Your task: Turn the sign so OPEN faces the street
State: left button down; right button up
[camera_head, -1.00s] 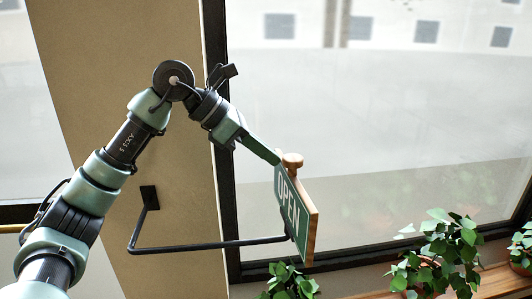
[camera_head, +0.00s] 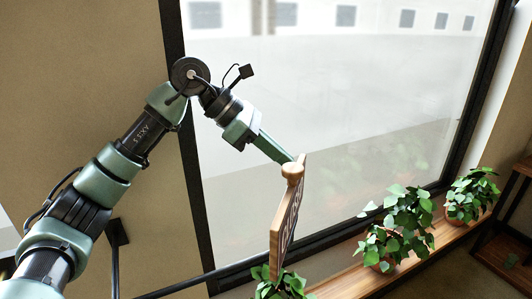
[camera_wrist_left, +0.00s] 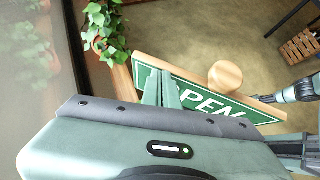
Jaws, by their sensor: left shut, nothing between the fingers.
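The sign (camera_head: 287,220) stands nearly edge-on in the head view, with a wooden edge and a round wooden knob (camera_head: 292,172) on top. A narrow strip of a brown face with pale letters shows on its right side; I cannot read it. In the left wrist view the sign's green face with white OPEN letters (camera_wrist_left: 210,102) is turned toward my left gripper. My left gripper (camera_head: 291,159) is shut and empty at the sign's upper edge. Its fingers (camera_wrist_left: 161,88) lie against or just before the green face near one end. I cannot tell if they touch.
A black bracket (camera_head: 117,235) reaches from the wall toward the sign. A large window (camera_head: 330,90) lies behind. Potted plants (camera_head: 400,225) stand on the wooden sill (camera_head: 350,280), one close below the sign. A dark shelf (camera_head: 510,240) stands at the right.

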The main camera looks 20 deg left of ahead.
aim_at(301, 163)
pick_arm(q)
jog(key=shift+w+d+r+m+g, duration=0.1)
jog(key=shift+w+d+m+g, duration=0.1)
jog(key=shift+d+m+g, duration=0.3)
jog(key=shift+w+d+m+g, duration=0.2)
jog(key=shift+d+m, duration=0.1)
jog(key=shift+d, duration=0.3)
jog(key=shift+w+d, duration=0.2)
jog(key=shift+d, duration=0.6)
jog(key=shift+s+d+b, duration=0.2)
jog(key=shift+d+b, duration=0.15)
jog(key=shift+d, duration=0.8)
